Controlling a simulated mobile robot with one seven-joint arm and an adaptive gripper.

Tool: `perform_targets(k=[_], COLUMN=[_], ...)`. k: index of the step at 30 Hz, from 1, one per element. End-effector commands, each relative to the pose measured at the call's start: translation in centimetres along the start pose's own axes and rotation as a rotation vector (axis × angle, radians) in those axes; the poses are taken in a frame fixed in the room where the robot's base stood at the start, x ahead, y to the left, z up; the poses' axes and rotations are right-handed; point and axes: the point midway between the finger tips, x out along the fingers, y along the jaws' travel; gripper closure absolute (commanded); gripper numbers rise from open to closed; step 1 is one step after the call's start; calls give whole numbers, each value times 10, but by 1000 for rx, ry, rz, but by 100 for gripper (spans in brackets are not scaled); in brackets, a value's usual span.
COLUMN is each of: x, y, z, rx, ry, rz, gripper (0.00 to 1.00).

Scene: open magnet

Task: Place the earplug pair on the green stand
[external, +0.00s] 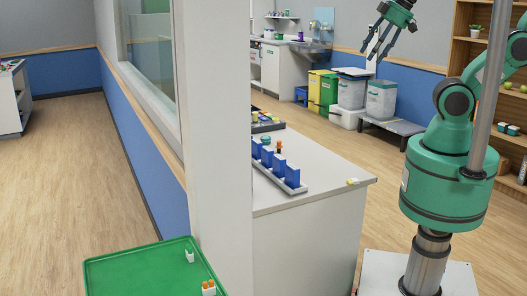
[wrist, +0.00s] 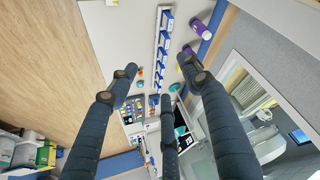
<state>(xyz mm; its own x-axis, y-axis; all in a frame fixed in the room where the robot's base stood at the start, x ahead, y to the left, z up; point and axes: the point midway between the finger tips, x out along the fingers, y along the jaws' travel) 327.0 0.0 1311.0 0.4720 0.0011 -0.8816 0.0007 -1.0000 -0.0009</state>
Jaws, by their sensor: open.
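A small white holder with orange tips (external: 208,288), which look like the earplug pair, stands on the green tray (external: 130,268) at the bottom of the external view. A small white holder with a green part (external: 190,255), possibly the green stand, stands farther back on the same tray. My gripper (external: 376,50) is raised at the upper right, far from both, with its fingers spread and nothing between them. In the wrist view the open fingers (wrist: 160,82) point towards the counter, and I cannot make out either holder there.
A white counter (external: 320,180) holds a rail of blue blocks (external: 279,168) and small orange and teal items. A wall pillar (external: 215,130) stands between tray and counter. Bins (external: 351,93) and a wooden shelf (external: 505,75) are behind. Open floor lies at left.

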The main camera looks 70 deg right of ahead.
Motion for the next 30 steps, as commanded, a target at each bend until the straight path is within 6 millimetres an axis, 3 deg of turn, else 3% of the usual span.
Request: perform_targets(k=[17,23,30], x=[7,40,112], y=[3,15,42], z=[-2,-9,-11], rx=[-12,-74,-226], ry=[-7,-39,-105], rz=[8,36,77], gripper=[49,49,49])
